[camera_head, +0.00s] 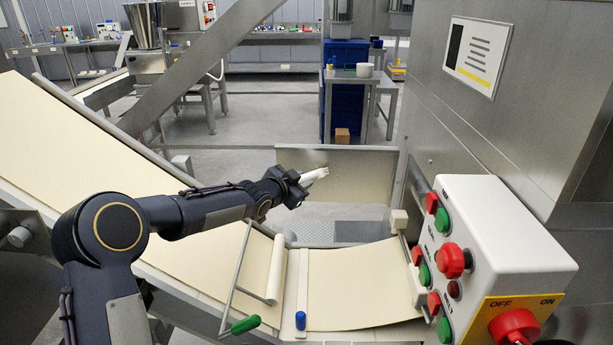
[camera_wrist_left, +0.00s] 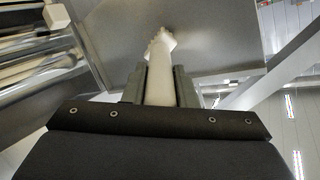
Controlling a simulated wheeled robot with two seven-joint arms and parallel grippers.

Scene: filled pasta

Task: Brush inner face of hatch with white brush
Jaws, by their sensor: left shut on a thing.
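My left gripper (camera_head: 296,187) reaches in from the left and is shut on the white brush (camera_head: 314,176). The brush points to the right, in front of a flat metal panel (camera_head: 360,178) that looks like the hatch. In the left wrist view the brush (camera_wrist_left: 160,62) stands up between the fingers (camera_wrist_left: 158,85), its bristled head close to a grey metal face (camera_wrist_left: 210,45). I cannot tell whether the bristles touch it. My right gripper is not in view.
A control box (camera_head: 490,245) with red and green buttons stands at the right. A dough sheet (camera_head: 362,285) lies on the conveyor below, beside a white roller (camera_head: 278,268) and a green-handled lever (camera_head: 245,325). A blue cabinet (camera_head: 345,75) stands at the back.

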